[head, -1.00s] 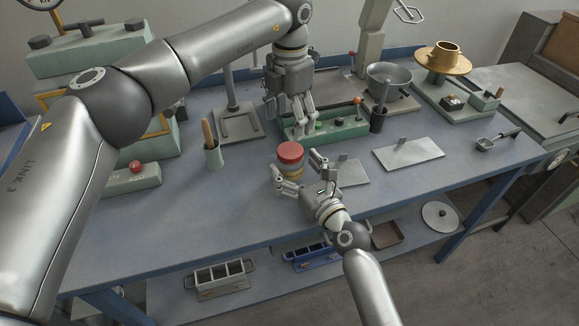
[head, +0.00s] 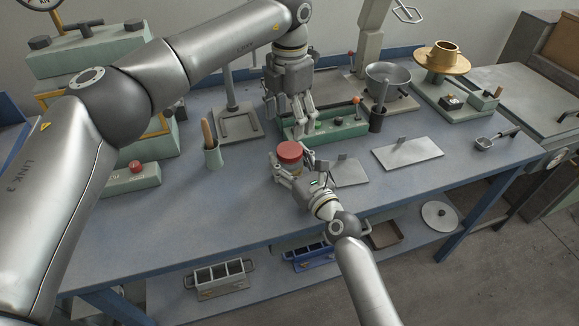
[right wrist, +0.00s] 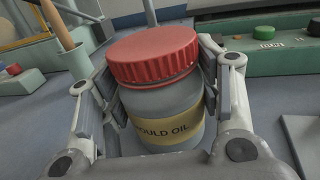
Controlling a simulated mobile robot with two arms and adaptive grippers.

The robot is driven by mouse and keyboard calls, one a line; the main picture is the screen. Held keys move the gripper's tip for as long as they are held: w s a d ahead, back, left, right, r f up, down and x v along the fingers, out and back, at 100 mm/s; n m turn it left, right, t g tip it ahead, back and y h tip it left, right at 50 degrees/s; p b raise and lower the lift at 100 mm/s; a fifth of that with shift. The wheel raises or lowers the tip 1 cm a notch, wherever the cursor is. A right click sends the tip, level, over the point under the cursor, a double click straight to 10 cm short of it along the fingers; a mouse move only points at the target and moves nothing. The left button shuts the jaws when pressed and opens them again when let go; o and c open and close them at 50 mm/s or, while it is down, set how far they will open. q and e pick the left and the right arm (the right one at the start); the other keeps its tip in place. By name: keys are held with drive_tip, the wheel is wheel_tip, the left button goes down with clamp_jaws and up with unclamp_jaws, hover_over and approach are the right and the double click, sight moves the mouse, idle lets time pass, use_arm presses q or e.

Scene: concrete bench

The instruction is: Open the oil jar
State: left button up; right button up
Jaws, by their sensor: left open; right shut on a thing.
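The oil jar has a red ribbed lid (head: 289,150) and stands upright on the bench. In the right wrist view its grey body with a yellow band (right wrist: 166,133) reads "OULD OIL", and the red lid (right wrist: 152,54) sits on top. My right gripper (head: 290,168) is shut on the jar's body below the lid, one finger on each side, also seen in the right wrist view (right wrist: 165,95). My left gripper (head: 297,118) is open and empty, pointing down behind the jar, above the front of a green control box (head: 340,129). The jar's lower body is mostly hidden in the head view.
Flat metal plates (head: 408,153) lie right of the jar. A green cup with a wooden handle (head: 213,158) stands left. A mixing bowl (head: 388,76) and a dark cup (head: 377,121) stand behind right. The front left of the bench (head: 190,215) is clear.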

sight(290, 149)
clamp_jaws()
use_arm(q)
drive_tip(key=m, duration=1.2)
drive_tip(key=shift+m, duration=0.4)
drive_tip(key=m, duration=1.3)
drive_tip(key=shift+m, duration=0.3)
use_arm(e)
drive_tip(key=shift+f, duration=0.1)
use_arm(q)
drive_tip(key=shift+f+m, duration=0.3)
drive_tip(key=shift+f, duration=0.1)
wheel_tip(290, 149, down, 7)
drive_tip(key=shift+f, duration=0.15)
drive_tip(key=shift+c, duration=0.5)
